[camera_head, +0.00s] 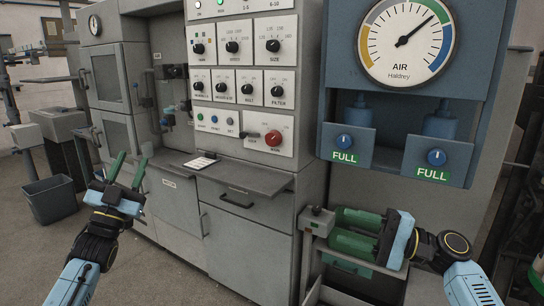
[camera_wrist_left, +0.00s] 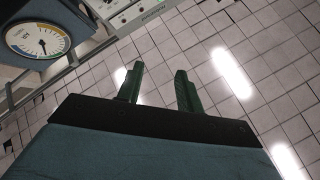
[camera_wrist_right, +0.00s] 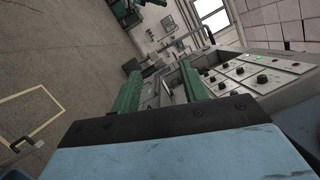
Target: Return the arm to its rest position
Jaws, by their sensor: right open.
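My left gripper (camera_head: 128,172) is at the lower left of the head view, its two green fingers spread and pointing up, with nothing between them. In the left wrist view its fingers (camera_wrist_left: 158,88) stand apart against the tiled ceiling. My right gripper (camera_head: 358,232) is at the lower right, its green fingers pointing left and apart, in front of the machine's lower right part. In the right wrist view its fingers (camera_wrist_right: 160,85) are spread, with no object held between them. Both arms are bent up in front of me.
The grey control cabinet (camera_head: 240,190) with knobs and a small shelf stands ahead. A blue panel with an air gauge (camera_head: 407,43) and two FULL units is at the right. A small grey post (camera_head: 316,222) stands just left of the right fingers. A dark bin (camera_head: 50,199) stands on the floor at the left.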

